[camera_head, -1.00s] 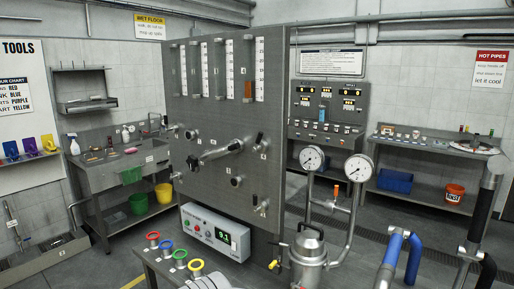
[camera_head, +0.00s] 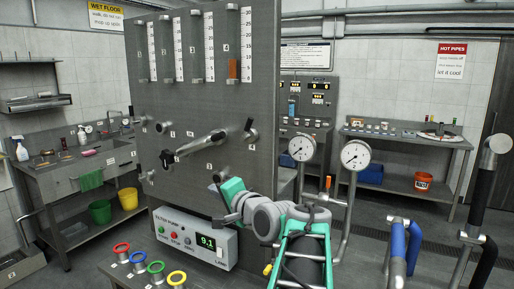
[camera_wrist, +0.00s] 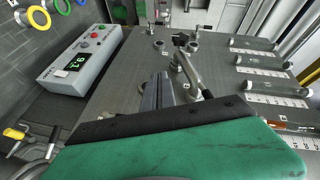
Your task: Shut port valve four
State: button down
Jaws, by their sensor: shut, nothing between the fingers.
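The grey panel (camera_head: 215,100) stands upright at the centre of the head view. A small black-tipped valve (camera_head: 250,131) sits at its right edge, below the tube marked 4 (camera_head: 233,68) that holds orange liquid. Its handle points up and its label looks like 4. In the wrist view, a black-tipped handle (camera_wrist: 207,94) shows just right of my fingers, probably this valve; its base is partly hidden. My gripper (camera_wrist: 158,88) is shut and empty in front of the panel, apart from that handle as far as I can tell. In the head view my wrist hides the panel's lower right.
A long lever (camera_head: 200,143) sticks out from the panel's middle, and it also shows in the wrist view (camera_wrist: 188,70). A control box (camera_head: 195,239) reading 9.1 and several coloured rings (camera_head: 138,257) stand below. Two gauges (camera_head: 355,155) on pipes rise at right.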

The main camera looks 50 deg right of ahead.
jog(key=s+d+r+m+t+h+b, duration=0.1)
jog(key=s+d+r+m+t+h, duration=0.1)
jog(key=s+d+r+m, duration=0.35)
jog(key=s+d+r+m+t+h+b, duration=0.1)
jog(key=s+d+r+m+t+h, duration=0.15)
jog(key=s+d, duration=0.55)
jog(key=p, duration=0.6)
send_near(247, 130)
jog(key=w+d+r, duration=0.3)
jog(key=w+d, duration=0.1)
jog(key=w, duration=0.1)
jog(key=shift+w, duration=0.1)
jog(key=shift+a, duration=0.15)
